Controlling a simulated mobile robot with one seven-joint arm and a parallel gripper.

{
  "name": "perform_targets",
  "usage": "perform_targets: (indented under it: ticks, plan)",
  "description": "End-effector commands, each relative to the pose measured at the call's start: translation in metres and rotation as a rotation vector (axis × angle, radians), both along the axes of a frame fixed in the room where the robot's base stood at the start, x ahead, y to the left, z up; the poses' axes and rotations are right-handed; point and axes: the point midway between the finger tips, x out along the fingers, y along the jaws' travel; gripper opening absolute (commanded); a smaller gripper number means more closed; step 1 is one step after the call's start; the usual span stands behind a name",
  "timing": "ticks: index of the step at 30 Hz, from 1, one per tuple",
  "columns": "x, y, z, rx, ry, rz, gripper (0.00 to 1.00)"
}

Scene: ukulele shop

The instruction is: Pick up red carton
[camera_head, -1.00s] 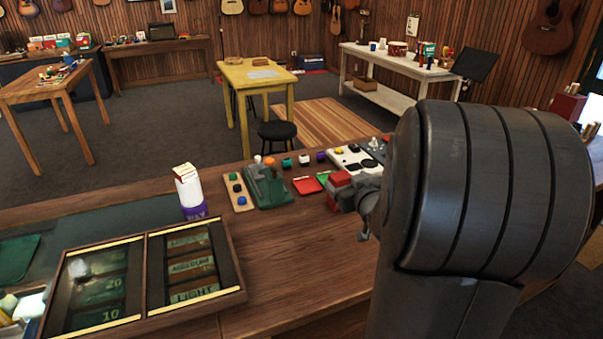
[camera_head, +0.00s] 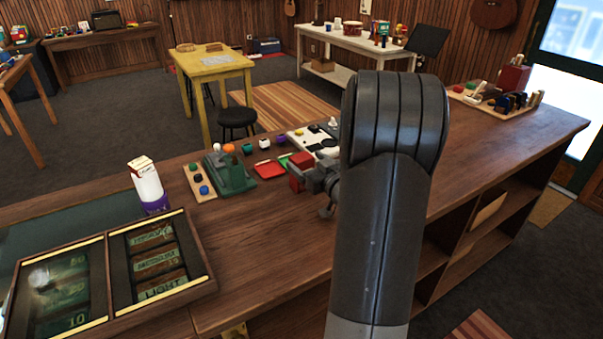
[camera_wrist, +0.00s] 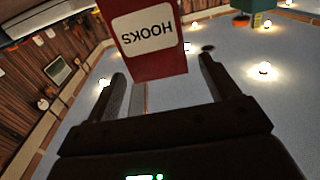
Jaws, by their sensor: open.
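A red carton (camera_head: 297,183) stands on the wooden counter, right of the small red and green trays, in the head view. In the wrist view the red carton (camera_wrist: 160,68) shows a white label reading HOOKS, upside down. My gripper (camera_wrist: 163,68) is open, with one finger on each side of the carton's near end and visible gaps between. In the head view my gripper (camera_head: 318,182) is just right of the carton, partly hidden by my large dark arm. I cannot tell whether any finger touches it.
A green fixture (camera_head: 233,177), a white carton (camera_head: 147,182) on a purple base and a framed display case (camera_head: 110,262) stand left on the counter. A white board (camera_head: 312,138) lies behind the carton. The counter's front middle is bare.

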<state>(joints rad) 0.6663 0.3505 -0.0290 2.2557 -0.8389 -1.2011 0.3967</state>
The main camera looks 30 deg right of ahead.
Motion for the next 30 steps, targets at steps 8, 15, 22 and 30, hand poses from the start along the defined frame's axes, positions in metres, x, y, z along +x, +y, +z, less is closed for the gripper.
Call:
perform_targets:
  ticks: [8, 15, 22, 30]
  plan:
    - [0.041, 0.004, 0.0, -0.001, 0.0, 0.002, 0.8]
    - [0.051, 0.004, 0.0, 0.0, 0.0, 0.0, 0.8]
    - [0.051, 0.004, 0.0, 0.0, 0.0, 0.0, 0.71]
    - [0.051, 0.004, 0.0, 0.0, 0.0, 0.0, 0.49]
